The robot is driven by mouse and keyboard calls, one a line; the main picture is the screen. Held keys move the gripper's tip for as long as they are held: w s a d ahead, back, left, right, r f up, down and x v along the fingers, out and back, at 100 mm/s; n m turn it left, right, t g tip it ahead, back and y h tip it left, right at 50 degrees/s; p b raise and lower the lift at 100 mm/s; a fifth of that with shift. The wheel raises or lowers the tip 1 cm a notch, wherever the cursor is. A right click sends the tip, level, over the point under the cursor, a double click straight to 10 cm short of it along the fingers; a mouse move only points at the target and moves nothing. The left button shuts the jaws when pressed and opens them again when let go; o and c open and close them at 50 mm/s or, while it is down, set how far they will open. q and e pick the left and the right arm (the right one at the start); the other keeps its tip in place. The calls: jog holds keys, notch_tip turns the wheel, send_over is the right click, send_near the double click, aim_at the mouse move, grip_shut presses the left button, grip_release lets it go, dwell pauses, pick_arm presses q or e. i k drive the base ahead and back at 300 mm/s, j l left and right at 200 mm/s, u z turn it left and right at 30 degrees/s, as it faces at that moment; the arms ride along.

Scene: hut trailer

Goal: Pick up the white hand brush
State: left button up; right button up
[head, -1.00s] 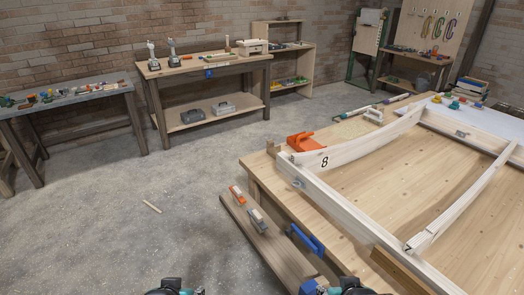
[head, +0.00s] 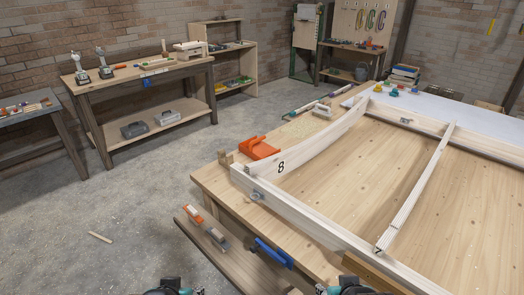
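A small white object with a raised handle (head: 322,111) lies on the large wooden workbench (head: 212,183), behind the white wooden frame; it may be the white hand brush, but it is too small to be sure. My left gripper (head: 170,288) and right gripper (head: 350,287) show only partly at the bottom edge, far from that object. Their fingertips are cut off or hidden, so I cannot tell whether they are open or shut.
The white wooden frame (head: 310,225) covers much of the workbench. A low shelf holds hand tools (head: 214,236), with a blue clamp (head: 272,252) nearby. Concrete floor (head: 130,190) is open to the left.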

aim_at(322, 114)
jog(key=i+j+u, duration=0.2)
jog(key=j, duration=0.3)
jog(key=i+j+u, duration=0.25)
jog(key=j, duration=0.25)
jog(key=i+j+u, duration=0.2)
jog(key=i+j, duration=0.15)
jog(key=i+j+u, duration=0.25)
jog(key=i, duration=0.3)
jog(key=i+j+u, duration=0.25)
jog(key=i, duration=0.35)
jog(key=i+j+u, duration=0.25)
jog(key=i, duration=0.3)
jog(key=i+l+z, duration=0.2)
jog(key=i+z, duration=0.7)
jog(key=i+j+z, duration=0.1)
jog(key=i+z, duration=0.35)
jog(key=i, duration=0.15)
jog(key=i+j+z, duration=0.4)
jog(key=i+l, duration=0.05)
jog(key=l, duration=0.05)
